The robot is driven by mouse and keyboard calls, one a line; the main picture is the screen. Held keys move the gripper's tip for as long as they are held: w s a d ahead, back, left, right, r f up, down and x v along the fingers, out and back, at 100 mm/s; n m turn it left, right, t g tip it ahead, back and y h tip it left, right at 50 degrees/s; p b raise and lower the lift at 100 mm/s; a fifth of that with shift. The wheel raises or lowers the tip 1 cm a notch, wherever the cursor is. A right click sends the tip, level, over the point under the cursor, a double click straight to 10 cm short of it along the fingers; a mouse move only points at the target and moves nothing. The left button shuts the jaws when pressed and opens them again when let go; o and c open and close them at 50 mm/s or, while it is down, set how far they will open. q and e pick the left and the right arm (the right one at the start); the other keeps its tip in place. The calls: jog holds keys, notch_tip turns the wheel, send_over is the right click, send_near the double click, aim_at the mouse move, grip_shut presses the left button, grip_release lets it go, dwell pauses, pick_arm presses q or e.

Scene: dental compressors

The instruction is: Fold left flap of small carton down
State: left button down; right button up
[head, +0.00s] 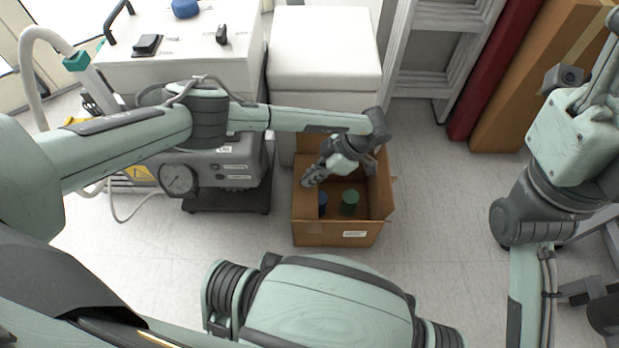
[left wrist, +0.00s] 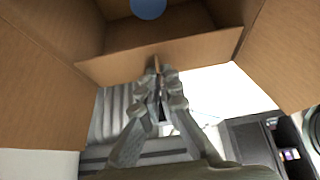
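The small carton (head: 335,232), brown cardboard, stands open on the floor in the head view. A blue can (head: 322,203) and a green can (head: 349,203) stand inside. My left gripper (head: 308,181) is over the carton's left side, fingers pointing left and down. In the left wrist view the fingertips (left wrist: 157,66) are together, overlapping a cardboard strip (left wrist: 205,48); whether they touch it I cannot tell. Cardboard panels flank it, and a blue round top (left wrist: 149,8) shows above. My gripper and wrist hide part of the left and back flaps. My right gripper is outside the view.
A grey compressor (head: 225,172) with a gauge stands left of the carton, under my left arm. White cabinets (head: 325,60) stand behind. A ladder (head: 440,50) and tall cardboard (head: 540,70) lean at the back right. The floor right of the carton is clear.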

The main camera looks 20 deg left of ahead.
pick_arm(q)
jog(key=shift+d, duration=0.15)
jog(key=c, duration=1.8)
grip_release()
jog(key=shift+o, duration=0.2)
jog(key=v, duration=1.2)
jog(key=shift+s, duration=0.1)
